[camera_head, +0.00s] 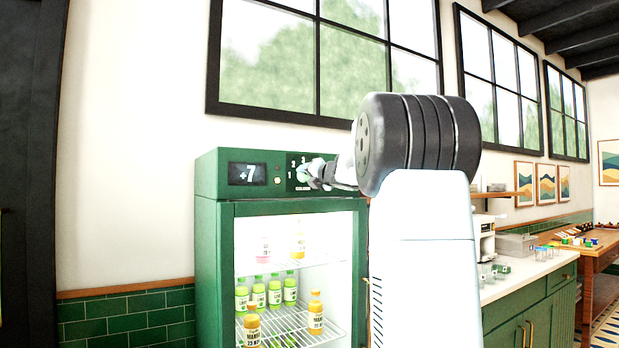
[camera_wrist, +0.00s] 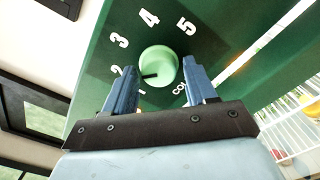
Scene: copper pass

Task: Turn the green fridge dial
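The light green round dial (camera_wrist: 158,66) is on the dark green panel of the fridge (camera_head: 209,250), with white numerals around it. A dark pointer mark on the dial points left, about toward the 1 and 2. My gripper (camera_wrist: 160,70) is open, with its blue fingers on either side of the dial in the wrist view. A gap shows at the left finger; the right fingertip is close to the dial, and I cannot tell if it touches. In the head view my gripper (camera_head: 318,173) is at the panel and partly hides the dial.
A display (camera_head: 247,174) left of the dial reads +7. Below it, the fridge holds several bottles (camera_head: 274,291) on wire shelves behind the door frame. A counter (camera_head: 520,275) stands at the right, behind my arm. The white wall left of the fridge is bare.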

